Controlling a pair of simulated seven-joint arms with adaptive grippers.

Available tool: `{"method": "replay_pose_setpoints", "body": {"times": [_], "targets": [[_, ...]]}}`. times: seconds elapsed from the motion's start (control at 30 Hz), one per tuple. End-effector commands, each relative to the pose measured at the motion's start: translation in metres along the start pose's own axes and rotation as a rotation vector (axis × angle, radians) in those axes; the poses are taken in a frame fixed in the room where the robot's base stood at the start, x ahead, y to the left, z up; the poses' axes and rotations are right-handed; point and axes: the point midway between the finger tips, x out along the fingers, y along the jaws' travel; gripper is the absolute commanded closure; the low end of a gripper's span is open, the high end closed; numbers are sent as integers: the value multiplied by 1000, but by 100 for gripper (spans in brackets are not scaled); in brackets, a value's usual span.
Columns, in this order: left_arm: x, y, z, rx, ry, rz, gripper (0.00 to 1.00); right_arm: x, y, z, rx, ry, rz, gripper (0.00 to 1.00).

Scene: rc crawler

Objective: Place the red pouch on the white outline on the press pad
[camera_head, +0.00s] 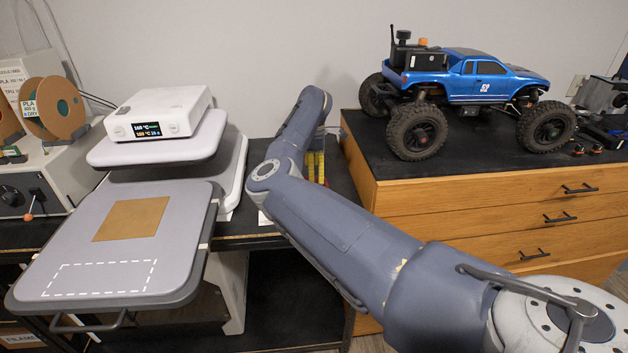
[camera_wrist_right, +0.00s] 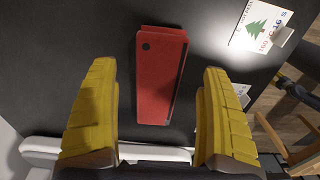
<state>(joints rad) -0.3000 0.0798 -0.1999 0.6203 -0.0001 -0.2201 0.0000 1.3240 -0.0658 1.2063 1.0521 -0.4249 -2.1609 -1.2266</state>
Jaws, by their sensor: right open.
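The red pouch (camera_wrist_right: 160,78) lies on the black bench top in the right wrist view, long and narrow with a dark dot near one end. My right gripper (camera_wrist_right: 160,72) is open above it, its yellow fingers to either side and apart from it. In the head view the yellow fingers (camera_head: 316,167) show behind my right arm, which hides most of the pouch's spot. The press pad (camera_head: 180,255) is pulled out at the left. Its dashed white outline (camera_head: 97,264) is near the front edge and empty. My left gripper is not in view.
A brown square (camera_head: 131,219) lies on the pad behind the outline. The heat press head (camera_head: 160,140) stands behind it. A card with a green tree (camera_wrist_right: 258,24) lies near the pouch. A blue crawler (camera_head: 466,80) stands on the wooden drawer cabinet (camera_head: 480,208) at the right.

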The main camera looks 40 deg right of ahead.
Motion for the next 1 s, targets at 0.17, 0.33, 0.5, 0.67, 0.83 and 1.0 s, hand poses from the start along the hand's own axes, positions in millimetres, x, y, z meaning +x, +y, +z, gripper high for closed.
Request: {"method": "replay_pose_setpoints", "body": {"times": [0.17,0.33,0.5,0.67,0.83,1.0], "targets": [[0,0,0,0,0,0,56,-34,0,0,0,0,1,19],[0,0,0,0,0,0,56,-58,0,0,0,1,1,19],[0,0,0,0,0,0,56,-73,0,0,1,0,-1,19],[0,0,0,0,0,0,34,-80,0,0,1,0,-1,19],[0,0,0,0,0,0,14,-81,0,0,1,0,-1,19],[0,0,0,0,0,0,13,-81,0,0,1,0,-1,19]]}}
